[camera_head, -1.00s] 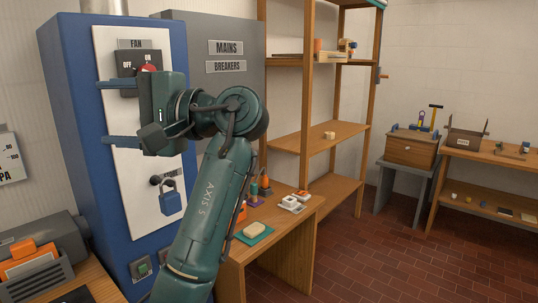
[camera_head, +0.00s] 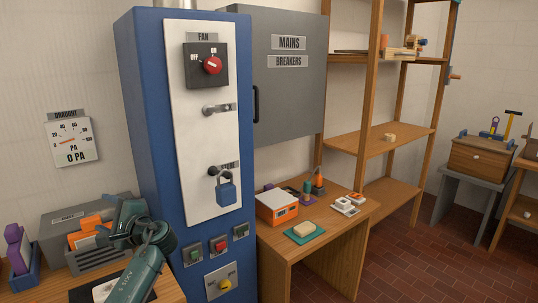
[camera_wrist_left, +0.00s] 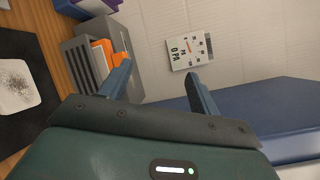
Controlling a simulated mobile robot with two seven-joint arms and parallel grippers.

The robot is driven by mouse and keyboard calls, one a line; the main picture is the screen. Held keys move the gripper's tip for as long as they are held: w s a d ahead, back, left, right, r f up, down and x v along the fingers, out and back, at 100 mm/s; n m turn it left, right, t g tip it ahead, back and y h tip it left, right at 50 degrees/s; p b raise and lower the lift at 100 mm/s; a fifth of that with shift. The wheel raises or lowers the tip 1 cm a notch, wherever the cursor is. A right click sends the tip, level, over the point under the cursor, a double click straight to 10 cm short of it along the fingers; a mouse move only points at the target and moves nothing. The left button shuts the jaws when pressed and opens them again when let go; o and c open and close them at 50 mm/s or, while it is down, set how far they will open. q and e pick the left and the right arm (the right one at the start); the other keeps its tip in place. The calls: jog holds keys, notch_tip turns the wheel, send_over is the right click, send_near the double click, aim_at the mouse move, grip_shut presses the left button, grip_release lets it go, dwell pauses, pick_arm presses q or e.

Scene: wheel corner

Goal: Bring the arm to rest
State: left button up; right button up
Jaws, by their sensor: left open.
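My left gripper (camera_head: 108,230) is low at the left in the head view, over the wooden bench in front of the blue cabinet's left side. It is away from the cabinet (camera_head: 165,150). In the left wrist view its two blue fingers (camera_wrist_left: 158,78) stand apart with nothing between them. The FAN switch with its red knob (camera_head: 212,65) is on the cabinet's white panel, and nothing touches it. A blue padlock (camera_head: 226,192) hangs on the hasp below. My right gripper is not in view.
A grey box with orange parts (camera_head: 88,238) stands on the left bench close to my gripper; it also shows in the wrist view (camera_wrist_left: 100,58). A draught gauge (camera_head: 72,140) reading 0 PA hangs on the wall. The space before the white panel is clear.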

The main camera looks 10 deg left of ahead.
pick_arm(q)
jog(key=w+d+f+t+h, duration=0.4)
jog(key=w+t+h, duration=0.2)
jog(key=w, duration=0.1)
jog(key=w+d+r+n+t+h, duration=0.3)
jog(key=w+d+n+t+h, duration=0.35)
jog(key=d+h, duration=0.4)
jog(key=s+d+f+m+g, duration=0.1)
jog(key=s+d+f, duration=0.3)
jog(key=f, duration=0.2)
jog(key=s+d+f+m+g, duration=0.1)
jog(key=s+d+f, duration=0.35)
jog(key=f, duration=0.25)
jog(key=s+d+f+g+h, duration=0.1)
jog(key=s+d+f, duration=0.3)
jog(key=s, duration=0.6)
jog(key=s+d+f+g+h, duration=0.1)
jog(key=s+d+f, duration=0.4)
jog(key=s, duration=0.5)
jog(key=s+d+f+n+g+h, duration=0.1)
jog(key=s+d+f, duration=0.4)
jog(key=s, duration=0.5)
jog(key=shift+s+d+g+h, duration=0.25)
jog(key=shift+s+g+h, duration=0.1)
jog(key=shift+g+h, duration=0.3)
jog(key=shift+c, duration=0.3)
